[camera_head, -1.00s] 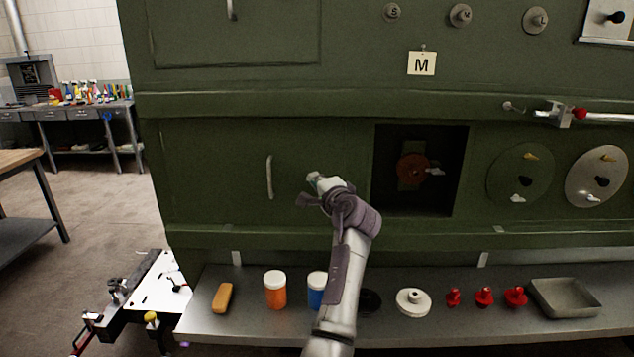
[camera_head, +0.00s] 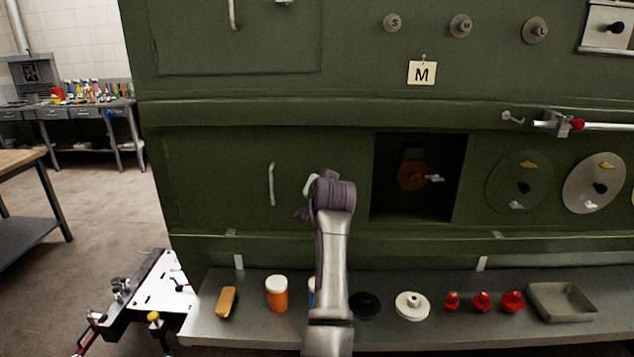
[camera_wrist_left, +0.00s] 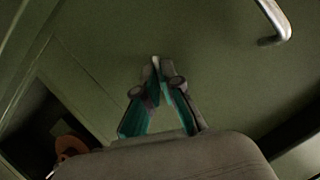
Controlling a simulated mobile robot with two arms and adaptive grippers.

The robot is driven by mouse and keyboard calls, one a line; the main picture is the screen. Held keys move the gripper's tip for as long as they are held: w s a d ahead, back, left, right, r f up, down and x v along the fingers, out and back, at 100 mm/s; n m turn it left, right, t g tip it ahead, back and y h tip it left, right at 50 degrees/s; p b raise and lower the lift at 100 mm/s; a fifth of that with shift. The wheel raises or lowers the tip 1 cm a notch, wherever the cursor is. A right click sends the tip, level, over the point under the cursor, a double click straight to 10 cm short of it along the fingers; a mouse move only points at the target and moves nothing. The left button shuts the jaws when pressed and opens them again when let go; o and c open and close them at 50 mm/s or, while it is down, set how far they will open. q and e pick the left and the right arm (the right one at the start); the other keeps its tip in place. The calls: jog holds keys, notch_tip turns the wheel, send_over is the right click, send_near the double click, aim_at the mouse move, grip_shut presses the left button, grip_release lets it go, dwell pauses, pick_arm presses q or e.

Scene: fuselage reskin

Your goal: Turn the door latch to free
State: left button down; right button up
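The lower green door (camera_head: 215,165) has a pale vertical handle (camera_head: 271,184), which shows at the upper right of the left wrist view (camera_wrist_left: 277,22). A small pale piece, apparently the door latch (camera_head: 311,185), shows at the left edge of my gripper, right of the handle. My left gripper (camera_wrist_left: 156,64) is at the door, its teal-padded fingers closing to a point with a pale sliver between the tips. It seems shut on the latch. In the head view my wrist hides the fingers and most of the latch, so its angle is unclear. My right gripper is out of view.
Right of the door is a dark square opening (camera_head: 388,203) with an orange-brown part (camera_head: 411,177) inside. Below runs a grey shelf (camera_head: 250,325) with an orange jar (camera_head: 277,294), discs, red knobs and a tray (camera_head: 563,302). A white-topped stand (camera_head: 158,290) is at lower left.

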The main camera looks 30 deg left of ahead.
pick_arm(q)
jog(key=shift+s+a+n+t+h+p, duration=0.15)
jog(key=shift+n+t+h+p, duration=0.35)
jog(key=shift+n+h+p, duration=0.9)
jog(key=shift+f+n+b, duration=0.1)
jog(key=shift+n+b, duration=0.35)
jog(key=shift+n, duration=0.05)
jog(key=c, duration=1.3)
grip_release()
jog(key=shift+c, duration=0.2)
jog(key=v, duration=0.7)
jog(key=shift+s, duration=0.1)
